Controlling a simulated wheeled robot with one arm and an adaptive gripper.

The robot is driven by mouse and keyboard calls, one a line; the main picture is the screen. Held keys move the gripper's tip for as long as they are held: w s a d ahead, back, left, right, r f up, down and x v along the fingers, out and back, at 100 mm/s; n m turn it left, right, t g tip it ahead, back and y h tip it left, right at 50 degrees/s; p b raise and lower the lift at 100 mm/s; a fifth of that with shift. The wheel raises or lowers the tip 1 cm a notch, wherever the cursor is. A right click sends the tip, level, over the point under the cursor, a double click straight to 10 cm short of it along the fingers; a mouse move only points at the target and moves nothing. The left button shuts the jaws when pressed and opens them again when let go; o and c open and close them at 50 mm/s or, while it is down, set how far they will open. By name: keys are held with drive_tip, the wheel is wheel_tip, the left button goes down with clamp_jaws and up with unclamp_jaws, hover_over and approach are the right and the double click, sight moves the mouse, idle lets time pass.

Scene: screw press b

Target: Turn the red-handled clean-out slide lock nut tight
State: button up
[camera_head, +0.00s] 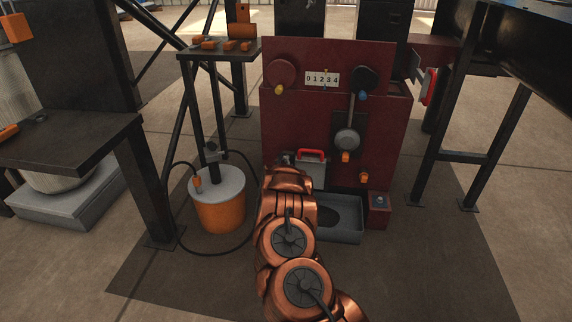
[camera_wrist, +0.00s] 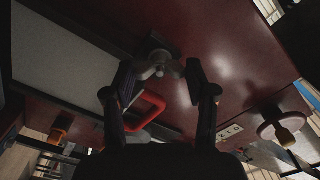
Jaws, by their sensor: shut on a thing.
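The clean-out slide lock nut (camera_wrist: 158,66) is a small grey winged nut on the dark red press front, in the wrist view. The fingers of my gripper (camera_wrist: 160,75) stand on either side of it and are shut on it. The red handle (camera_wrist: 150,110) sits close to it, beside the grey slide plate (camera_wrist: 65,62). In the head view, the red handle (camera_head: 311,152) tops the grey slide (camera_head: 315,172) low on the press. My gripper (camera_head: 284,160) is just left of it there, largely hidden by my wrist. The nut is hard to make out in that view.
The red press (camera_head: 330,115) carries a counter (camera_head: 322,79) and a grey lever knob (camera_head: 347,139). A grey tray (camera_head: 346,225) lies at its foot. An orange bucket (camera_head: 220,213) with a hose stands to the left. A dark table (camera_head: 65,145) is further left.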

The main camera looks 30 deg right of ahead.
drive_tip(key=shift+d, duration=0.1)
drive_tip(key=o, duration=1.2)
drive_tip(key=shift+c, duration=0.2)
drive_tip(key=shift+s, duration=0.1)
drive_tip(key=v, duration=1.2)
